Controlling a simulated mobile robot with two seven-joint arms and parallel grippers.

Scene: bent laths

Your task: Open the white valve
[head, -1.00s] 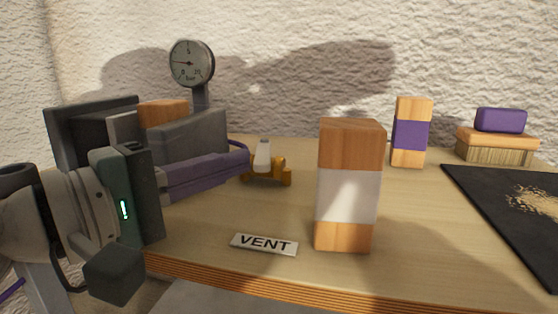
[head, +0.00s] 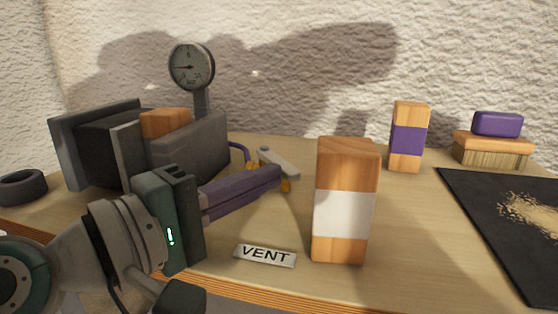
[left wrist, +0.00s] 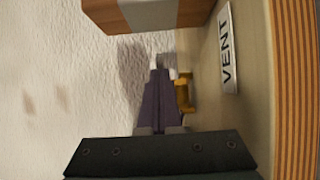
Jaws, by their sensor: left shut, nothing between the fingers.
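The valve has a white lever (head: 280,162) over a brass body (head: 286,186), mostly hidden behind my left fingers in the head view. The lever slants down to the right there. The brass body also shows in the left wrist view (left wrist: 184,92), right of the fingertips, with a white piece of the lever just past them. My left gripper (head: 279,178) has purple fingers, shut and empty, with their tips right at the lever. I cannot tell whether they touch it. A "VENT" plate (head: 265,255) lies in front. My right gripper is not in view.
A wood block with a white band (head: 343,214) stands close right of the valve. A gauge (head: 191,67), a dark grey boxy object (head: 190,150) and a black ring (head: 22,188) are left. A banded block (head: 407,138) and black mat (head: 490,230) are right.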

